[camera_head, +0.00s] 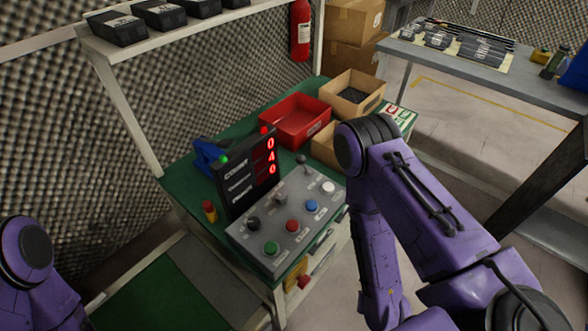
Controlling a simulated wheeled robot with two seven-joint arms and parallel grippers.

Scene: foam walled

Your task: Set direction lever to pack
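A grey control panel (262,238) sits on the green-topped bench. It carries a green button (271,248), a red button (292,225), a blue button (312,206) and a white button (328,187). Behind them are dark knobs or levers: one at the near left (253,224) and a ball-topped one at the far end (301,160). The labels are too small to read, so I cannot tell which is the direction lever or its setting. My purple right arm passes right of the panel and my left arm shows at the lower left. Both grippers are out of view.
A black display (235,190) with red digits stands behind the panel. A red bin (296,121) and open cardboard boxes (353,92) lie farther back. A white shelf (200,27) overhangs the bench's back. A grey table (440,62) stands at upper right.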

